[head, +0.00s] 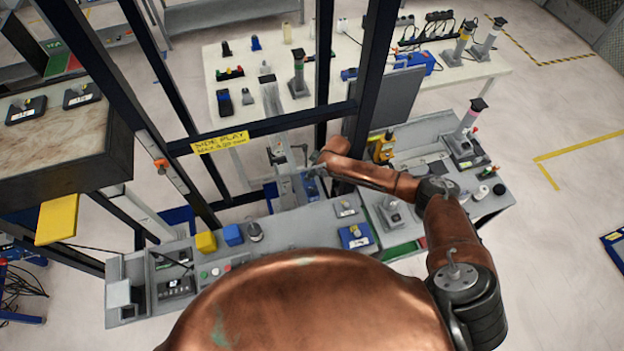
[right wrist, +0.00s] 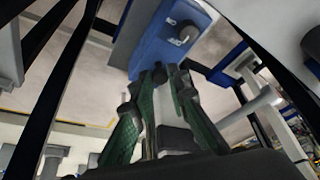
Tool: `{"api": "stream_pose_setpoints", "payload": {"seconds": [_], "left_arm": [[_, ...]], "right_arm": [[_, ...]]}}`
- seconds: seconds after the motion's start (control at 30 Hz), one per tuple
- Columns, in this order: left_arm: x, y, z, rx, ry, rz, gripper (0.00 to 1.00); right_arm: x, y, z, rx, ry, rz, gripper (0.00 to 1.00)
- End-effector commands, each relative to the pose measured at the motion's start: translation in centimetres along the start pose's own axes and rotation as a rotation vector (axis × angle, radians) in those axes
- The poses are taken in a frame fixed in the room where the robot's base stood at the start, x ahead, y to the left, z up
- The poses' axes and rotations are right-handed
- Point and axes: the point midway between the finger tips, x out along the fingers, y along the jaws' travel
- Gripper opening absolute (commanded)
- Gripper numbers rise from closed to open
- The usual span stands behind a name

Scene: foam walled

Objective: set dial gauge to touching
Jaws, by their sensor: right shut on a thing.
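In the head view my right arm reaches away from me into the black frame. Its gripper (head: 308,166) is small and partly hidden by the wrist, at a grey upright fixture (head: 285,185). In the right wrist view the green-padded fingers (right wrist: 160,75) are drawn together on something small between them, mostly hidden. Just beyond the tips is a blue block (right wrist: 160,40) with a dark round knob (right wrist: 187,33). I cannot make out the dial gauge's face or whether its tip touches anything. My left gripper is not in view.
Black posts and a crossbar with a yellow label (head: 220,142) stand around the arm. A grey bench (head: 300,225) in front carries a yellow block (head: 206,242), a blue block (head: 232,234) and small devices. A white table (head: 350,75) stands behind.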

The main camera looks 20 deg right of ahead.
Motion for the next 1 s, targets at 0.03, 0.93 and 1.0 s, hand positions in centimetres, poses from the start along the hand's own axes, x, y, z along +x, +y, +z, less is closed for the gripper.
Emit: {"api": "stream_pose_setpoints", "payload": {"seconds": [0.03,0.93,1.0], "left_arm": [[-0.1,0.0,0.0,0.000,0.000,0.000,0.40],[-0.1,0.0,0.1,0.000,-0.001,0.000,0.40],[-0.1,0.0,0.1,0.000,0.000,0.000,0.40]], "right_arm": [[-0.1,0.0,0.1,0.000,-0.001,0.001,0.00],[-3.1,0.1,-1.3,-0.001,0.003,0.001,0.33],[-4.4,0.1,-1.8,-0.002,0.002,0.001,0.33]]}}
